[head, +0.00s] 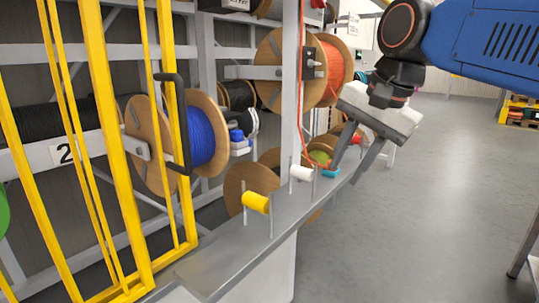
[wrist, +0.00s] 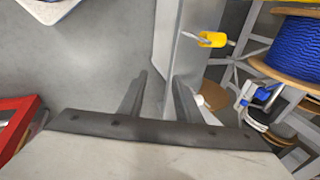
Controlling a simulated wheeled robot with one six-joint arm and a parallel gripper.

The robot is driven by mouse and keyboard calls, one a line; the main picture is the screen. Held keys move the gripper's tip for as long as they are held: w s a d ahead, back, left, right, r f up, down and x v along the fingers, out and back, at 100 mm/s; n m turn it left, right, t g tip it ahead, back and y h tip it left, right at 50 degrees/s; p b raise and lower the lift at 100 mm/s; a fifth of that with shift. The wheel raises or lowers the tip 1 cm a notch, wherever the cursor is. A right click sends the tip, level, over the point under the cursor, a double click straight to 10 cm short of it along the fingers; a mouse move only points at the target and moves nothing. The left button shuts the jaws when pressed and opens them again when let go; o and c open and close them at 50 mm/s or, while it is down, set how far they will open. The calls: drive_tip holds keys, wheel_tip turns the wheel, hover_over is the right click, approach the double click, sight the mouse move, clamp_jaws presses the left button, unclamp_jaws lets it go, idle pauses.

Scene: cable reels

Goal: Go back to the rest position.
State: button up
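My gripper (head: 343,176) hangs from the blue arm at the right in the head view, fingers pointing down over the far part of a narrow grey ledge (head: 230,262). In the wrist view my gripper (wrist: 160,75) has its two fingers apart, with nothing between them. A small teal piece (head: 330,172) is by the left fingertip in the head view; I cannot tell whether they touch. A white spool (head: 301,174) and a yellow spool (head: 256,203) are on the ledge, nearer the camera. The yellow spool (wrist: 213,40) also shows in the wrist view.
A yellow barred gate (head: 120,150) with a black handle stands at the left. Reels of blue cable (head: 201,137) and orange cable (head: 331,72) hang on the rack behind the ledge. A red-edged object (wrist: 20,125) is at the wrist view's left. Grey floor (head: 440,190) is open at right.

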drive_tip(key=s+d+f+n, duration=0.2)
drive_tip(key=s+d+f, duration=0.2)
drive_tip(key=f, duration=0.5)
drive_tip(key=s+d+f+n+h, duration=0.1)
drive_tip(key=s+d+f+n, duration=0.2)
drive_tip(key=f, duration=0.6)
drive_tip(key=s+d+f+n+t+h, duration=0.1)
drive_tip(key=s+d+f+n, duration=0.2)
drive_tip(key=f, duration=0.6)
drive_tip(key=s+d, duration=0.2)
drive_tip(key=d, duration=0.1)
drive_tip(key=shift+s+d+f, duration=0.2)
drive_tip(key=shift+d+f, duration=0.05)
drive_tip(key=shift+w+a, duration=0.1)
